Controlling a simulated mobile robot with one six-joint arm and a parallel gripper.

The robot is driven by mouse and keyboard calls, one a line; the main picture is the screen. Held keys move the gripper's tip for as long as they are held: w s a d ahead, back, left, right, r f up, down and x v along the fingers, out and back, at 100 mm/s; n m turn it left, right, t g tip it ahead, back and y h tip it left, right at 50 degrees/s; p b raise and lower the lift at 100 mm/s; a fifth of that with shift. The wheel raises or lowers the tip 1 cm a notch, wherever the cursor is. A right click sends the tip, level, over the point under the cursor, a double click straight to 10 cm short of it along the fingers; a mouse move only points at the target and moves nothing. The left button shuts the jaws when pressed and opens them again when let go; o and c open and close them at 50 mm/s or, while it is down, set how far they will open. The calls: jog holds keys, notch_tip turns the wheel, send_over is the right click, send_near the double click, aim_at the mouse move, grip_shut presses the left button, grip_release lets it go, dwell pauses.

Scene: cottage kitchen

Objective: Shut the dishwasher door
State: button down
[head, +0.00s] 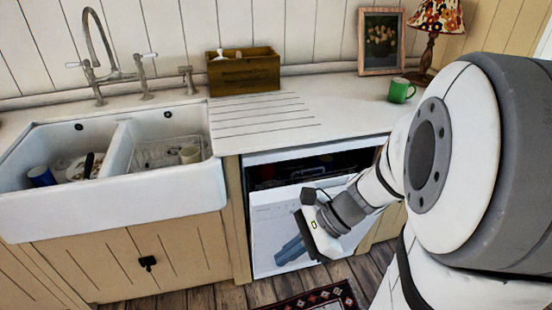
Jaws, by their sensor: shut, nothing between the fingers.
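The white dishwasher door (272,226) stands under the counter to the right of the sink. It is tilted partly open, with a dark gap (290,172) above its top edge where part of the rack and its contents show. My gripper (291,252) is in front of the door's lower middle, its blue-grey fingers shut together and empty. I cannot tell whether the fingers touch the door. My arm hides the right part of the door.
The white double sink (120,205) holds dishes and a rack. On the counter (330,100) stand a wooden box (243,73), a picture frame (381,42), a lamp (433,25) and a green mug (400,91). A patterned rug (325,300) lies on the wooden floor before the dishwasher.

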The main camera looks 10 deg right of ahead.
jog(key=w+d+f+m+t+y+b, duration=0.2)
jog(key=w+d+f+m+t+b, duration=0.25)
jog(key=f+m+b, duration=0.35)
jog(key=w+d+f+m+t+y+b, duration=0.2)
jog(key=w+d+f+m+t+b, duration=0.25)
jog(key=m, duration=0.45)
jog(key=w+d+f+m+t+h+b, duration=0.2)
jog(key=d+f+m+t+h+b, duration=0.6)
jog(key=d+f+m, duration=0.55)
jog(key=w+a+r+b, duration=0.1)
jog(key=w+b, duration=0.2)
jog(key=w, duration=0.3)
jog(key=w+a+r+m+t+b, duration=0.1)
jog(key=w+a+r+b, duration=0.1)
jog(key=w, duration=0.4)
jog(key=shift+w+y+b, duration=0.4)
jog(key=shift+b, duration=0.35)
jog(key=shift+r, duration=0.1)
